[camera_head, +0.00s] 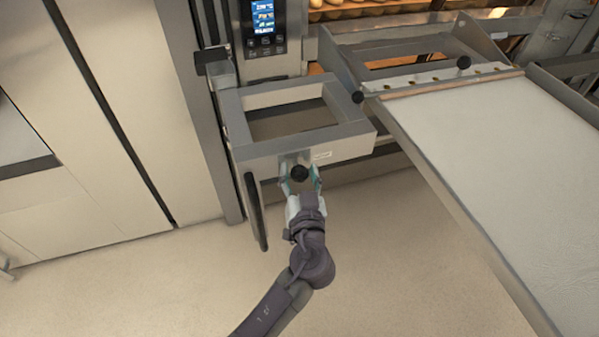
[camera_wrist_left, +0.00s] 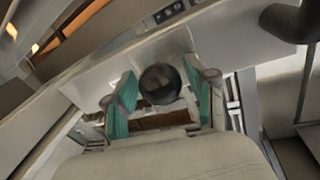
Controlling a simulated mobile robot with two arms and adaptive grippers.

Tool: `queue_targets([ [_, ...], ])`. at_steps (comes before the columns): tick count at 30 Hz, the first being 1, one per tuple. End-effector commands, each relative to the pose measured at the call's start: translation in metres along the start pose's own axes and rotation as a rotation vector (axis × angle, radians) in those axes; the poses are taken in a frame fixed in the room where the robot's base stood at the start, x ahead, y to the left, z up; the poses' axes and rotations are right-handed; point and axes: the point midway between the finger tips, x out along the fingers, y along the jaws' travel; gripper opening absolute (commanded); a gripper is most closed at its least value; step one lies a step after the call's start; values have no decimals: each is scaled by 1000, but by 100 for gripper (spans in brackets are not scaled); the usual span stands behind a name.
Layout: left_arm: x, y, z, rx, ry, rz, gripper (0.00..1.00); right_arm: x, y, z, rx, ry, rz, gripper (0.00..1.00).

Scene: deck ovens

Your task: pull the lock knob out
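The lock knob (camera_head: 299,173) is a round black ball on the front face of a grey metal frame below the oven's control panel. My left gripper (camera_head: 301,184) reaches it from below, with one teal-padded finger on each side of the knob. In the left wrist view the knob (camera_wrist_left: 160,84) sits between the two finger pads (camera_wrist_left: 160,98). The knob's stem is hidden behind the ball. My right gripper is not in view.
A long black handle (camera_head: 255,211) hangs just left of the gripper. The control panel (camera_head: 264,22) is above. The floor (camera_head: 400,270) is clear.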

Motion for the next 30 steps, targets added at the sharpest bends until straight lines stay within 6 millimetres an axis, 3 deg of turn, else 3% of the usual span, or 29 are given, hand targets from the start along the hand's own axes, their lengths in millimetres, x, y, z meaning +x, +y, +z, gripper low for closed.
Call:
queue_targets([
  [1, 0, 0, 0, 0, 0, 0, 42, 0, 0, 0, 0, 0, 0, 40],
  [9, 0, 0, 0, 0, 0, 0, 0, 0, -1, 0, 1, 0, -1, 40],
  [16, -4, 2, 2, -2, -1, 1, 0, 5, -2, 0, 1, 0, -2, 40],
  [22, -25, 6, 4, -5, 0, 2, 0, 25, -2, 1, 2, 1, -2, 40],
  [30, -27, 6, 0, 1, -2, 3, 0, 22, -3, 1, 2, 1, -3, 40],
])
